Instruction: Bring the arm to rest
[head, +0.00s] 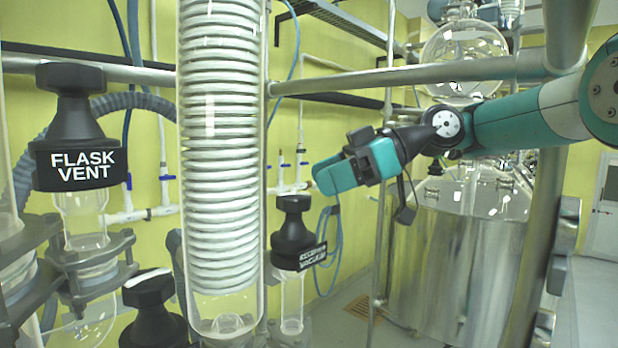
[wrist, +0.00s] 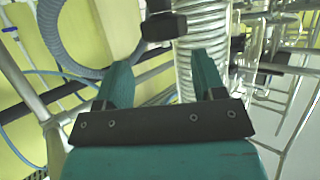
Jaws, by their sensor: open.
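My gripper (head: 326,178) is at the end of my teal arm, coming in from the right in the head view. It hangs in free air to the right of the glass coil condenser (head: 219,150), above and right of a black-capped valve (head: 293,235). In the wrist view, my gripper (wrist: 163,80) shows two teal fingers spread apart with nothing between them. The condenser coil (wrist: 205,35) shows beyond the fingers there. I cannot see any contact between my gripper and the glassware.
A black valve cap labelled FLASK VENT (head: 75,140) stands at the left. A metal rail (head: 420,75) crosses behind my arm. A steel vessel (head: 445,260) stands behind and below my arm. A grey corrugated hose (wrist: 62,40) curves near my gripper in the wrist view.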

